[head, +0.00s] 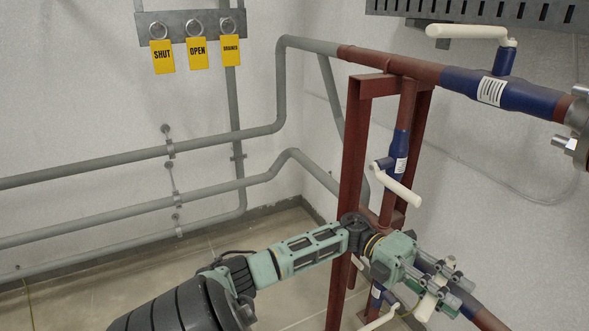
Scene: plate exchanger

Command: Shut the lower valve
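The lower valve has a blue body (468,303) on the low brown pipe at the bottom right, mostly hidden behind my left gripper. Its cream lever (425,309) shows in part below the fingers. My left gripper (438,284) reaches in from the left, its green wrist in front of the pipe. Its two fingers stand apart, one on each side of the lever as seen here. Whether they touch the lever is not clear. My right gripper is out of view.
The upper valve (515,94) has a cream lever (468,32) along the top pipe. Another blue valve (399,150) sits on a vertical branch, and a small one (378,296) is low down. A red-brown frame (352,170) stands beside my wrist. Yellow tags (197,54) hang on the wall.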

